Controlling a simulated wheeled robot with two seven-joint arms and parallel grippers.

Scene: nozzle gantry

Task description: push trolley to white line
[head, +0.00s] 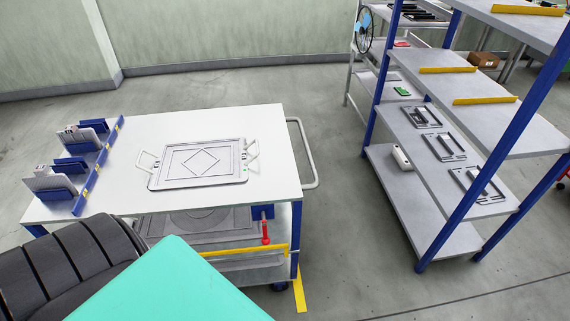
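The trolley (262,127) stands at left centre in the head view, with a pale flat top, blue legs and a lower shelf. A light tubular handle (309,155) sticks out from its right end. A dark caster shows under its near right corner. Its lower left part is hidden at the bottom of the picture. A grey plate with wire handles (172,178) lies on the top. I cannot make out a white line on the floor. Neither of my grippers is in view, and nothing visible touches the handle.
Blue racks (94,171) with upright items stand along the trolley's left edge. A red-handled tool (265,232) hangs at its near side. A yellow floor strip (300,290) lies by the near right leg. A blue-post shelf unit (423,225) stands right, with bare floor between.

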